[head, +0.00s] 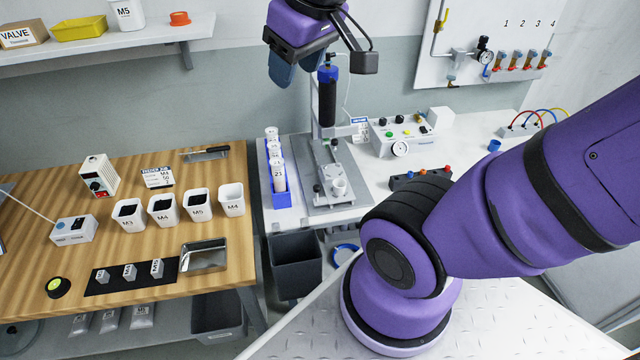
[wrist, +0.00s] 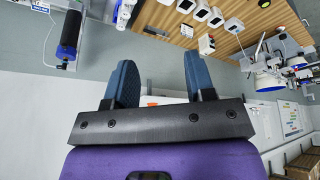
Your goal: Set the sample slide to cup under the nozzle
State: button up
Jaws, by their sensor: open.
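The dispensing stand (head: 315,130) is on the white bench and carries an upright dark syringe with a blue cap (head: 327,95). Its grey base (head: 322,190) bears a slide stage with small knobs and a pale round cup (head: 340,186). The nozzle tip is too small to make out, so I cannot tell how the cup lines up with it. My gripper (head: 283,70) is open and empty, high up and left of the syringe top. In the wrist view my gripper (wrist: 158,75) has its blue fingers wide apart, and the syringe (wrist: 69,36) shows at upper left.
A blue rack (head: 279,198) of labelled vials stands left of the base. A control box (head: 402,136) with a gauge is at the right. The wooden table (head: 225,260) at left holds several white cups. A shelf (head: 130,42) is on the wall at upper left.

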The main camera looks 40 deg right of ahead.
jog(key=w+d+f+n+g, duration=0.1)
jog(key=w+d+f+n, duration=0.25)
jog(key=w+f, duration=0.35)
jog(key=n+g, duration=0.4)
jog(key=n, duration=0.3)
send_over(317, 186)
notch_tip(317, 186, down, 28)
jog(key=shift+f, duration=5)
jog(key=shift+m, duration=0.25)
grip_shut()
